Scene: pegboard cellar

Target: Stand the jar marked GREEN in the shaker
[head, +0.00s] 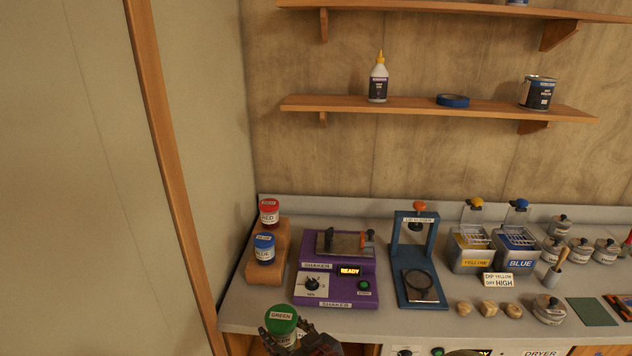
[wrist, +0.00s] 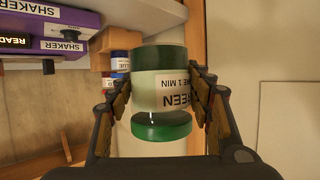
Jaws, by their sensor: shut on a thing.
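The jar marked GREEN (head: 282,320) has a green lid and a white label, and is at the bottom of the head view, in front of the bench edge. In the wrist view the GREEN jar (wrist: 162,92) fills the middle, its label upside down in the picture. My gripper (head: 290,338) is shut on the jar, with a finger on each side of it in the wrist view (wrist: 160,100). The purple shaker (head: 336,280) stands on the bench behind, its display reading READY. A clamp-like part sits on its top; the exact opening is unclear.
A wooden rack (head: 267,262) left of the shaker holds a red jar (head: 269,212) and a blue jar (head: 264,249). A blue stand with an orange knob (head: 417,255) is right of the shaker. YELLOW (head: 471,250) and BLUE (head: 516,250) tubs stand farther right. A wall is close on the left.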

